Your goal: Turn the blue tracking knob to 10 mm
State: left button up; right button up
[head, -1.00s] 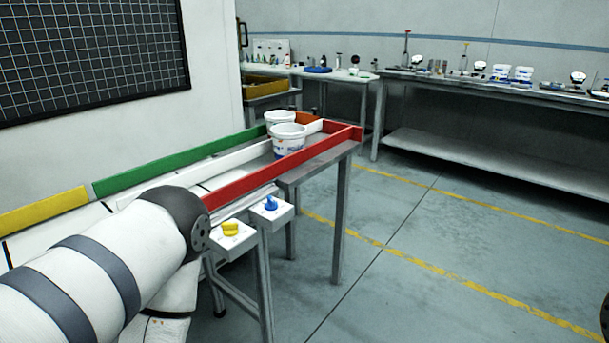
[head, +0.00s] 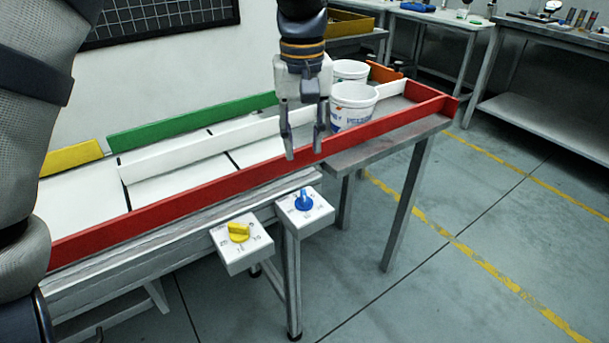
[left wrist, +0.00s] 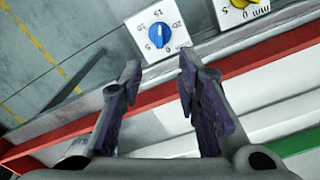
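The blue tracking knob (head: 304,198) sits on a white dial box (head: 319,212) at the front edge of the conveyor bench. In the left wrist view the knob (left wrist: 159,35) lies just beyond the fingertips, roughly centred between them, with numbers such as 5, 15 and 20 printed around it. I cannot tell its exact setting. My left gripper (head: 304,153) hangs fingers down above the red rail, above and behind the knob, and is apart from it. It is open and empty, and its two fingers (left wrist: 158,64) are spread. My right gripper is not in view.
A yellow knob (head: 239,232) on a similar white box stands left of the blue one. The red rail (head: 220,189) runs along the bench's front. White tubs (head: 352,106) stand behind the gripper. The floor to the right is free.

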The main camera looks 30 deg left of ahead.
aim_at(304, 193)
pick_arm(q)
notch_tip(304, 193, down, 11)
jog(key=shift+s+d+b, duration=0.1)
jog(key=shift+b, duration=0.25)
grip_shut()
